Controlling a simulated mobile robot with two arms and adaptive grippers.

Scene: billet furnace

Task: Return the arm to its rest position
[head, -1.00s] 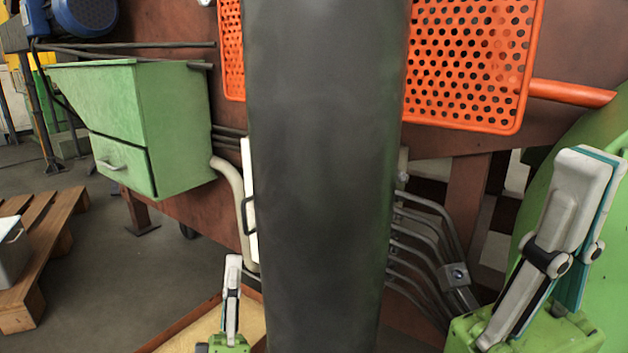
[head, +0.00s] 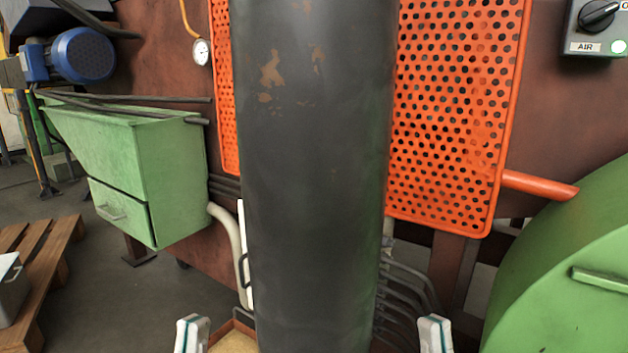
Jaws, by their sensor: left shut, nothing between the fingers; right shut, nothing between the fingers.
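My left gripper (head: 191,334) shows at the bottom edge, left of a dark upright cylinder. Only its white and teal fingertips are visible, and they are shut with nothing between them. My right gripper (head: 434,333) shows at the bottom edge, right of the cylinder, at about the same height. It is shut and empty too. Both arms are otherwise below the picture.
The dark cylinder (head: 312,180) with worn paint fills the middle. Orange perforated guards (head: 455,110) stand behind it. A green cabinet (head: 165,180) and blue motor (head: 85,55) are at left, a green round housing (head: 570,260) at right, a switch box (head: 597,28) upper right.

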